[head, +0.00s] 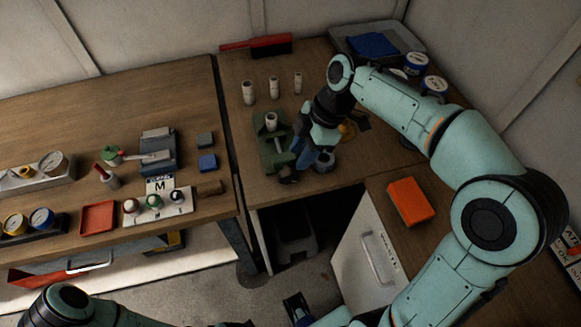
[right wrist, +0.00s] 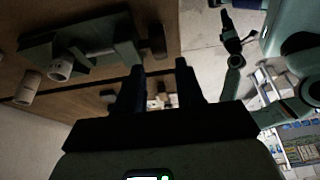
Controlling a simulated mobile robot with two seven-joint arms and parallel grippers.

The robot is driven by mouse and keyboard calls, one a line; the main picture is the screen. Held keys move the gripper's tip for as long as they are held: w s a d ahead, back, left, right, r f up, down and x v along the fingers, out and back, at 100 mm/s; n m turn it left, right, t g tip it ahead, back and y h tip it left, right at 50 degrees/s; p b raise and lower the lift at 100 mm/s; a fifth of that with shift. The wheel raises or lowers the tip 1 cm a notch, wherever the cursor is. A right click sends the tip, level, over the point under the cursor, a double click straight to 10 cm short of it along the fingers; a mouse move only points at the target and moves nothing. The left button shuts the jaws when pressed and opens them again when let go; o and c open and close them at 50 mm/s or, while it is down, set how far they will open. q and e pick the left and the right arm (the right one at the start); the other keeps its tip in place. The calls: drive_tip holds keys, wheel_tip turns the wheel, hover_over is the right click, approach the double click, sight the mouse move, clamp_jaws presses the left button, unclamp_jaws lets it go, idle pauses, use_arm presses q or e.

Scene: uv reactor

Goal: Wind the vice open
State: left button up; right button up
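The green vice (head: 276,155) stands on the middle bench near its front edge, with a pale cylinder (head: 271,121) at its jaws. In the right wrist view the vice (right wrist: 85,48) is at upper left, with a dark bar (right wrist: 157,42) at its near end, likely its handle. My right gripper (head: 289,177) is at the vice's front end, pointing down. In the wrist view my right gripper (right wrist: 161,78) has its fingers apart, with nothing seen held; the bar appears beyond them, and contact cannot be told. My left gripper (head: 297,305) is low, in front of the benches; its fingers are unclear.
Several pale cylinders (head: 273,87) stand behind the vice. An orange block (head: 411,201) lies on the right bench. A grey tray (head: 345,37) and cans (head: 416,62) are at the back right. Gauges, a red tray (head: 99,217) and blocks crowd the left bench.

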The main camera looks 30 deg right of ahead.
sight(290, 170)
drive_tip(key=x, duration=0.6)
drive_tip(key=shift+w+a+f, duration=0.1)
drive_tip(key=shift+a+f, duration=0.05)
drive_tip(key=shift+f, duration=0.15)
clamp_jaws()
